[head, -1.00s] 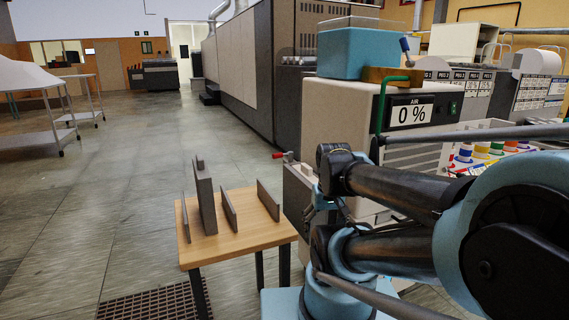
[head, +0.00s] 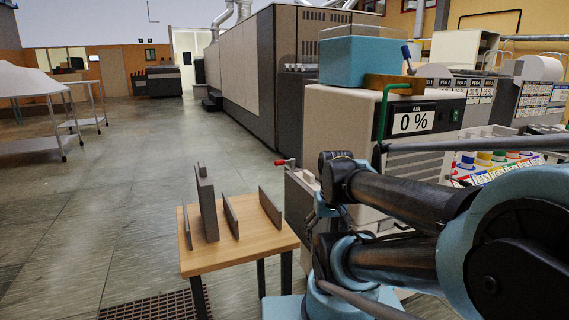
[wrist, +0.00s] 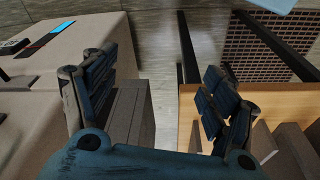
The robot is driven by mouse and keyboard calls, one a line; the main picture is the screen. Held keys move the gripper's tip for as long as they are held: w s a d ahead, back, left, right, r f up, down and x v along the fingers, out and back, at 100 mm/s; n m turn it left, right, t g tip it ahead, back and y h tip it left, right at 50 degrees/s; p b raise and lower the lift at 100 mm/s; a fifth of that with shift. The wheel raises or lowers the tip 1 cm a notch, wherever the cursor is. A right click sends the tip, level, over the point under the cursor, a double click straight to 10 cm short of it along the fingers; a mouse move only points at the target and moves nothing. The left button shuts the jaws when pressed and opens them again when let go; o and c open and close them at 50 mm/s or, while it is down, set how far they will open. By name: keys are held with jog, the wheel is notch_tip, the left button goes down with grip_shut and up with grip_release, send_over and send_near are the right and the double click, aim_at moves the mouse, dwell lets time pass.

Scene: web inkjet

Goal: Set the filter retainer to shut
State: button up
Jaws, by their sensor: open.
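A small red-handled lever (head: 281,162) sticks out to the left at the top of a grey filter housing (head: 300,200) on the side of the beige cabinet (head: 335,130). It may be the filter retainer; its exact setting is too small to tell. In the wrist view, my gripper (wrist: 158,95) has its two fingers spread wide with nothing between them. A grey ribbed block (wrist: 130,115), apparently the housing, lies beside the left finger. The red lever does not show in the wrist view. In the head view, my arm hides part of the housing and cabinet front.
A small wooden table (head: 250,245) with several upright grey plates (head: 207,200) stands left of the housing; in the wrist view, it lies under the right finger. A brown floor grate (head: 150,306) is beside it. A display reads AIR 0 % (head: 413,122). Open floor lies left.

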jog(key=shift+s+r, duration=0.25)
jog(key=c, duration=0.6)
jog(key=w+r, duration=0.4)
jog(key=shift+a, duration=0.25)
grip_shut()
jog(key=w+a+r+n, duration=0.15)
jog(key=w+r, duration=0.35)
jog(key=w, duration=0.5)
jog(key=w+a+r+n+t+y, duration=0.1)
jog(key=w+a+r, duration=0.3)
jog(key=w, duration=0.6)
jog(key=w+a+r+n, duration=0.1)
jog(key=w+r, duration=0.5)
jog(key=w, duration=0.3)
jog(key=w+a, duration=0.2)
jog(key=w, duration=0.6)
jog(key=w+a, duration=0.3)
jog(key=w, duration=0.5)
notch_tip(320, 180, down, 10)
jog(key=shift+n+y, duration=0.3)
jog(key=shift+n, duration=0.15)
